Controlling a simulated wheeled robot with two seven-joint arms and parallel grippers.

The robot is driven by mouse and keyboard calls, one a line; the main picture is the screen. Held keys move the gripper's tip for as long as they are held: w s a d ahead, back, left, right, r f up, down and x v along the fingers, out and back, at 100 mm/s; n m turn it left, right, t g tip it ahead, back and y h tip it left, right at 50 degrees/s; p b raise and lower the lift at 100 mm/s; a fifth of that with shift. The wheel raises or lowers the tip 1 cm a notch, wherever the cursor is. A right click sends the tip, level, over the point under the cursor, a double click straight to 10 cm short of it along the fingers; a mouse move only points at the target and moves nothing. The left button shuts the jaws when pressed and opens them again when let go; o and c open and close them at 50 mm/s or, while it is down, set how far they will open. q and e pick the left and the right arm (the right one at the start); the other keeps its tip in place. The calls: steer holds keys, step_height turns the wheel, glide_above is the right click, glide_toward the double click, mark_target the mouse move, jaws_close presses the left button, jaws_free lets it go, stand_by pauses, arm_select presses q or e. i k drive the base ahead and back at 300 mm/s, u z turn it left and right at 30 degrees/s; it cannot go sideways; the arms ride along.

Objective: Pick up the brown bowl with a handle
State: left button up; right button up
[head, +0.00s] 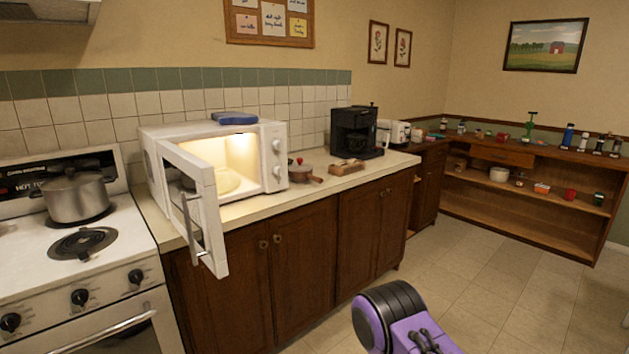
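A small brown round dish with a short handle (304,174) sits on the counter just right of the open microwave. It looks like the brown bowl, but it is small, and a dark reddish knob or object shows at its top. Its handle seems to point toward the front right. A purple and black part of my own arm shows at the bottom centre, well below and in front of the counter. Neither gripper's fingers are in view.
The white microwave (276,158) stands with its door (197,205) swung out past the counter edge. A wooden block-like item (346,167) and a black coffee maker (355,132) stand right of the dish. A pot (76,197) is on the stove. The floor at right is clear.

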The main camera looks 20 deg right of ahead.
mark_target(296, 177)
steer(key=z, duration=1.6)
steer(key=i, duration=2.65)
steer(key=u, duration=2.4)
